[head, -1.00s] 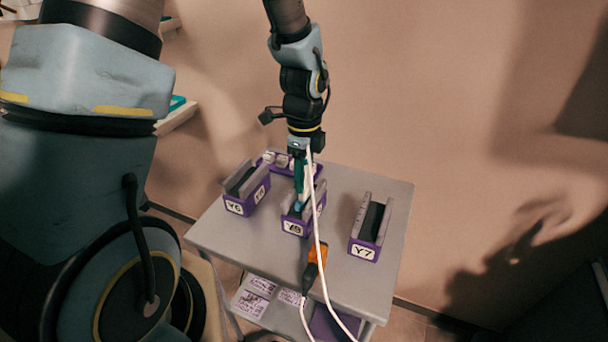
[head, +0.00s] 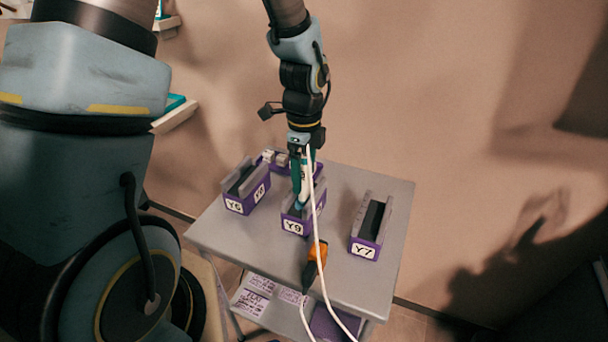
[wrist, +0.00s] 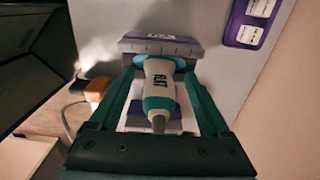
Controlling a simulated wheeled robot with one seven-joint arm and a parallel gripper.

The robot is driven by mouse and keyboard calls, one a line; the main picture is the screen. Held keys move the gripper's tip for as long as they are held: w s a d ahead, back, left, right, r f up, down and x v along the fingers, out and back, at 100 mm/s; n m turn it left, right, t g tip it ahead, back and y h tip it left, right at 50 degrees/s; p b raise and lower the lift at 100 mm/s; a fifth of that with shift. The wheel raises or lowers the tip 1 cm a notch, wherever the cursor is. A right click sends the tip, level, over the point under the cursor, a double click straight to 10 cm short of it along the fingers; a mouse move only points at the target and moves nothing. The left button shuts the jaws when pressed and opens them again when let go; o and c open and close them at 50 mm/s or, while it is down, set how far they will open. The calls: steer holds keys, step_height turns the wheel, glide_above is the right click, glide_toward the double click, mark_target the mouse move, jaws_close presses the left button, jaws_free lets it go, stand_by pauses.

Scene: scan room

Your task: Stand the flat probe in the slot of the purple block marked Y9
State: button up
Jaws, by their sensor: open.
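The flat probe (wrist: 160,85), white with teal bands and the word FLAT, stands in the slot of the purple block marked Y9 (head: 292,227). Its wide teal head is down at the block's grey walls, which also show in the wrist view (wrist: 160,45). The probe (head: 303,190) looks about upright in the head view. Its lowest part is hidden in the slot. My gripper (wrist: 158,75) is open, with one green finger on each side of the probe and a visible gap at the sides.
On the grey table (head: 345,270), purple block Y6 (head: 236,205) stands left and Y7 (head: 365,248) right. Another purple holder (head: 275,158) is behind. An orange and black piece (head: 315,262) lies near the front edge. A white cable (head: 318,240) hangs down past the front.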

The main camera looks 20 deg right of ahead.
step_height(320, 180, up, 10)
steer(key=shift+b, duration=0.45)
steer(key=w+a+f+n+t, duration=0.1)
steer(key=a+n, duration=2.4)
steer(key=shift+n+t, duration=0.3)
steer(key=shift+a, duration=0.1)
steer(key=shift+c, duration=0.3)
